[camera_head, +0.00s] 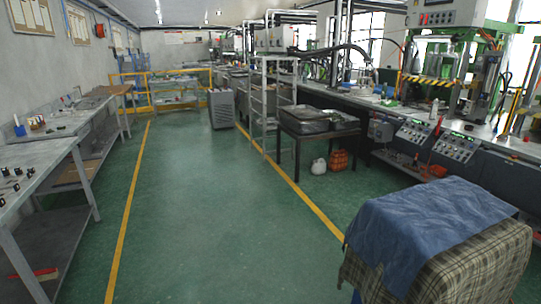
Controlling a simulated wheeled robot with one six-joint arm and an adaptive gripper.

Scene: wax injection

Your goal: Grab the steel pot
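I cannot pick out a steel pot for certain in the head view. Wide, shallow metal pans (305,121) sit on a dark table (320,136) right of centre, beside the machine line. Whether a pot stands among the small, distant things on the benches is too small to tell. My gripper and arm do not show in this view.
A green floor aisle (215,205) between yellow lines is clear. A grey workbench (45,155) runs along the left. A cloth-covered block (435,240) stands close at front right. Behind it are control panels (455,145). A grey cabinet (221,108) and metal rack (273,95) stand farther off.

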